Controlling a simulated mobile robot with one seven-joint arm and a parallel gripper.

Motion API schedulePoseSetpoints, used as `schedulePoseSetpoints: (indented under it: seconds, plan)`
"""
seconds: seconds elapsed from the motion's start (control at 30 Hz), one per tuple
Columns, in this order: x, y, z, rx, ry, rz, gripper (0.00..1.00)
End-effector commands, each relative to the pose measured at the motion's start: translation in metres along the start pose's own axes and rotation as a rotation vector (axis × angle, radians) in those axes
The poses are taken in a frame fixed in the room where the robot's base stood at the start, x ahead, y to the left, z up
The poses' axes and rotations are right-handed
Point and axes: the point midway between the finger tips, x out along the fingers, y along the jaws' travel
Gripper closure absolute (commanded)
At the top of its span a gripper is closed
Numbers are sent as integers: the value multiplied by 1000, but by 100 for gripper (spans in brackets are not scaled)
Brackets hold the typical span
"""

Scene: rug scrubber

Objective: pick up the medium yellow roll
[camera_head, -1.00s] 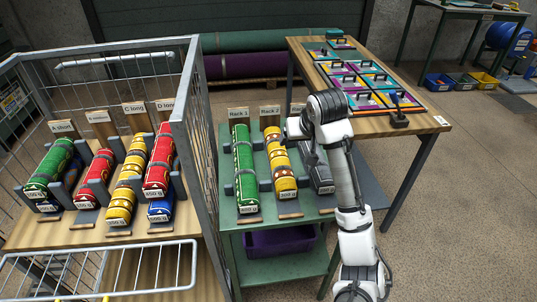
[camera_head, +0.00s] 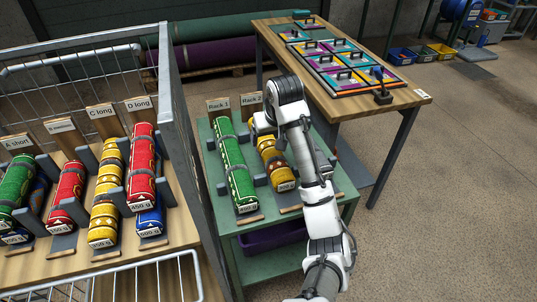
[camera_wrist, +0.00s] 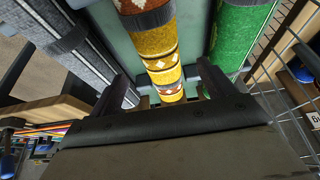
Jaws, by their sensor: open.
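A yellow patterned roll (camera_head: 274,163) lies in Rack 2 on the green table, with a grey strap round it. My arm hides part of its far end. In the wrist view the yellow roll (camera_wrist: 160,45) runs between the two dark fingers of my gripper (camera_wrist: 167,84), which is open. The fingers appear to be on either side of the roll; I cannot tell if they touch it. In the head view my gripper is over the roll's upper part, its fingertips hidden. Another, longer-looking yellow roll (camera_head: 106,195) lies at the C long sign in the cage cart.
A green roll (camera_head: 234,165) lies close by in Rack 1. A grey roll (camera_wrist: 60,50) lies on the other side. The cart's wire wall (camera_head: 185,150) stands left of the green table (camera_head: 225,222). A wooden table (camera_head: 408,98) with coloured panels stands behind right.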

Motion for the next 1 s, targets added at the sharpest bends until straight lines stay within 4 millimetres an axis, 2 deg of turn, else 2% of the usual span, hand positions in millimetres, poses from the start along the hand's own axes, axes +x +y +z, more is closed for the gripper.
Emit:
schedulePoseSetpoints:
  seconds: [0.1,0.37,0.6,0.9,0.93,1.0]
  plan:
    - [16,1,0,2,-1,1,18]
    - [36,1,2,2,-2,0,18]
    - [71,0,6,1,0,1,18]
    - [78,0,6,0,1,1,18]
    - [78,0,6,0,1,1,19]
    - [78,0,6,0,1,1,29]
